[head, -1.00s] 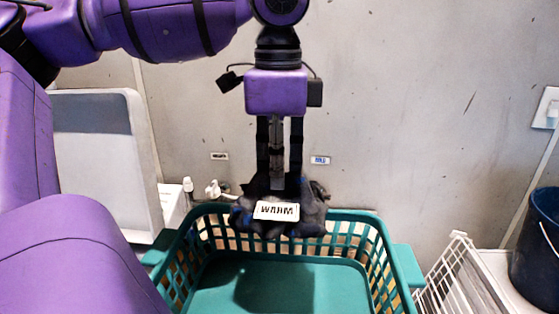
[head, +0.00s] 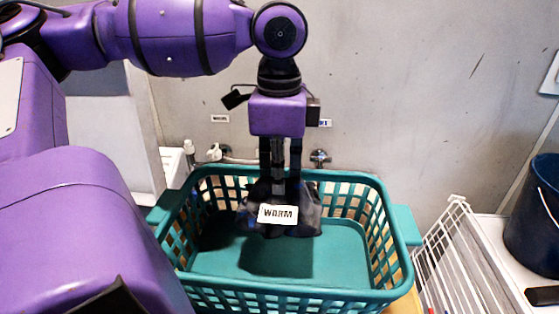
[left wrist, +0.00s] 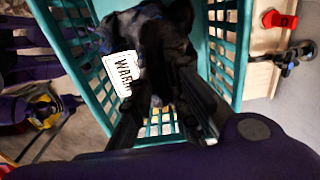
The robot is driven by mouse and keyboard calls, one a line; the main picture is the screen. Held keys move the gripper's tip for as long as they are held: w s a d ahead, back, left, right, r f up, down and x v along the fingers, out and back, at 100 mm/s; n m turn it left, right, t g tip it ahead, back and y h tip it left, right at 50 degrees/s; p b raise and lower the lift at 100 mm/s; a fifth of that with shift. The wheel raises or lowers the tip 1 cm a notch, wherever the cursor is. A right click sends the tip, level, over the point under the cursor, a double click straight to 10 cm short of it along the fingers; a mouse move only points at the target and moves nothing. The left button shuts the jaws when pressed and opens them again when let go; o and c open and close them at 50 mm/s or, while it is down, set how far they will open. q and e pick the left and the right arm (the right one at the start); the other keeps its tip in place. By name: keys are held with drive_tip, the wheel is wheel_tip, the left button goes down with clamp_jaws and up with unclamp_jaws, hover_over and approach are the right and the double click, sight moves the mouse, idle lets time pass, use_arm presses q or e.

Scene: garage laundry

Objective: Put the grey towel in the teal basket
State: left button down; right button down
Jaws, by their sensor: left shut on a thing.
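The grey towel (head: 300,222) is a dark, bunched cloth with a white tag reading "WARM". It also shows in the left wrist view (left wrist: 172,38). My left gripper (head: 280,185) points down and is shut on it; the cloth hides the fingertips. The teal basket (head: 290,296) is an open crate with slatted walls and a handle at each side. The towel hangs over the basket's inside, toward the back wall, with a shadow on the basket floor (head: 320,255). How far it is above that floor is hard to tell. My right gripper is not in view.
A white wire rack (head: 462,255) and a dark blue bucket (head: 535,220) stand right of the basket. A tap (head: 320,158) is on the wall behind it. A white bottle (head: 189,150) stands at the back left. The basket's visible floor is bare.

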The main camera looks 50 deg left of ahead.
sight(279, 197)
use_arm(q)
drive_tip(key=shift+f, duration=2.55)
drive_tip(key=c, duration=1.6)
unclamp_jaws()
drive_tip(key=shift+r, duration=4.5)
